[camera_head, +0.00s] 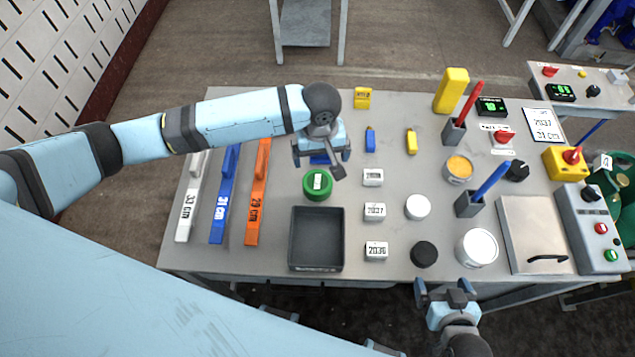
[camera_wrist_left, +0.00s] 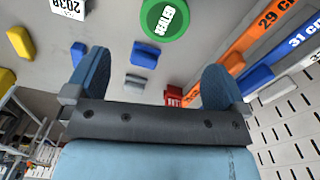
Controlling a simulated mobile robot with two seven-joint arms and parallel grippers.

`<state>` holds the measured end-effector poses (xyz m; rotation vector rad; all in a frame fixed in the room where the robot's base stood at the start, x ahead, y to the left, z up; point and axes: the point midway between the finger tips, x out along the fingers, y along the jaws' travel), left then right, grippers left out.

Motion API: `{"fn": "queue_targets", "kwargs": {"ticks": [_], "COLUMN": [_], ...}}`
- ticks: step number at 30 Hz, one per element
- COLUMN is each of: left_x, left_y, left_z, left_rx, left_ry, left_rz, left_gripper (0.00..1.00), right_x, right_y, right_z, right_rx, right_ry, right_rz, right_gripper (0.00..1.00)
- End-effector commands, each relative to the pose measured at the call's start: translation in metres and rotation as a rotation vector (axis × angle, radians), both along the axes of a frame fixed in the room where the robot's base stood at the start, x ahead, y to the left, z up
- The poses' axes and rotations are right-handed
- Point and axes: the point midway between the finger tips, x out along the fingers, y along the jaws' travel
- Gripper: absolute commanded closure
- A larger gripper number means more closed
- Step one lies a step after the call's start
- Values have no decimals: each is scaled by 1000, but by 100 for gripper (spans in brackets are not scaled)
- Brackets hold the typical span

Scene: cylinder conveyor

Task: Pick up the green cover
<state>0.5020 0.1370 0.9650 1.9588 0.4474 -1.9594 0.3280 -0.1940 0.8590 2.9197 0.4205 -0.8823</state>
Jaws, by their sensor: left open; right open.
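The green cover (camera_head: 317,193) is a round lid with a white label on top. It lies on the grey table just behind the dark grey tray. In the left wrist view the green cover (camera_wrist_left: 163,30) shows at the top edge, partly cut off, with its label reading "SEALED". My left gripper (camera_head: 321,163) is open and empty above the table, a little to the far side of the cover. Its spread fingers also show in the left wrist view (camera_wrist_left: 156,85), with the cover beyond them. My right gripper (camera_head: 444,291) is open and empty at the table's near edge.
The empty dark grey tray (camera_head: 316,238) stands in front of the cover. An orange bar (camera_head: 257,190) and a blue bar (camera_head: 224,195) lie to its left. Labelled white blocks (camera_head: 375,211) stand to its right. A blue block (camera_head: 320,158) lies under my left gripper.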

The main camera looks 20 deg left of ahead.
Motion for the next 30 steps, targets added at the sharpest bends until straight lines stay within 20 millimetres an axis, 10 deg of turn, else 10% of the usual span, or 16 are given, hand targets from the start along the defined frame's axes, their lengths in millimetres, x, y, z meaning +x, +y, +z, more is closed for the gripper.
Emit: {"fn": "queue_targets", "kwargs": {"ticks": [30], "left_x": [4], "left_y": [9], "left_z": [-132], "left_rx": [14], "left_ry": [4], "left_rz": [25], "left_gripper": [0], "right_x": [1], "right_y": [-1], "right_z": [9], "right_rx": [0], "right_ry": [-3], "right_rz": [-3], "right_gripper": [7]}}
